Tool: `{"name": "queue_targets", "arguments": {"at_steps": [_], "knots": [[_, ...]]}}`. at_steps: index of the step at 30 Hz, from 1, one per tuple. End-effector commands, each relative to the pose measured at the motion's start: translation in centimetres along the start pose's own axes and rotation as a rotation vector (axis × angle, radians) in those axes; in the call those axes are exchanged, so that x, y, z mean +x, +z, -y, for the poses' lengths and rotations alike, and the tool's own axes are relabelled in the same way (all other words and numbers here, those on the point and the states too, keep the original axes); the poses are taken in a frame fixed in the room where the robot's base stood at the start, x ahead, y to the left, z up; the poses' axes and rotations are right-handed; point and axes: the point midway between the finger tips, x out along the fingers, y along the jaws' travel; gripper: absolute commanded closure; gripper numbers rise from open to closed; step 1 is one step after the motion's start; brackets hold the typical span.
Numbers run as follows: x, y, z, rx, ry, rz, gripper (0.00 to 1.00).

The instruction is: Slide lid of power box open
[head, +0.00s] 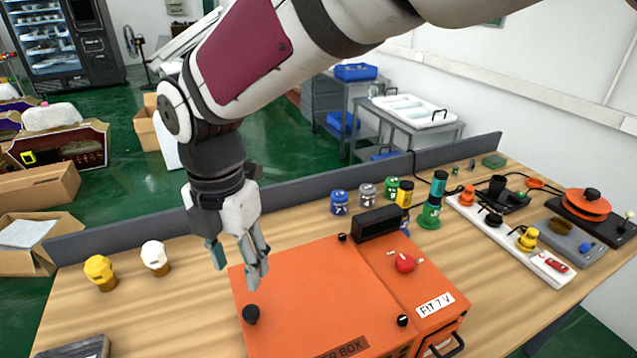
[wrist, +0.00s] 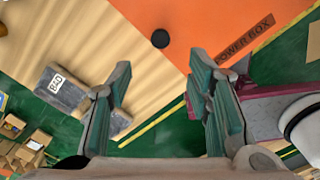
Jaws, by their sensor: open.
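The orange power box (head: 395,350) stands on the wooden table. Its broad flat orange lid (head: 310,290) fills the left part of its top and also shows in the wrist view (wrist: 205,20). A black knob (head: 250,314) is at the lid's near left corner; it also shows in the wrist view (wrist: 160,39), beyond and between my fingers. A "POWER BOX" label (wrist: 243,39) is by the lid's edge. My gripper (head: 240,266) hangs above the lid's left edge, fingers apart, empty, with no visible contact with the knob. It also shows in the wrist view (wrist: 161,78).
A black block (head: 377,222) and red knob (head: 405,263) are on the box's right part. Yellow (head: 100,272) and white (head: 155,257) buttons stand left. A grey block (head: 75,348) lies front left. Several coloured buttons stand behind the box. A low grey barrier (head: 290,198) edges the table.

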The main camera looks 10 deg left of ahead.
Motion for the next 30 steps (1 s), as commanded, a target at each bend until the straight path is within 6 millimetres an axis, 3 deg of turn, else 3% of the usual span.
{"name": "queue_targets", "arguments": {"at_steps": [16, 22, 30], "knots": [[9.9, -0.1, 0.1, 0.002, -0.003, -0.001, 0.54], [11.6, 0.0, 0.1, 0.003, -0.001, 0.0, 0.54], [11.8, 0.0, 0.1, 0.003, 0.0, 0.001, 0.54]]}}
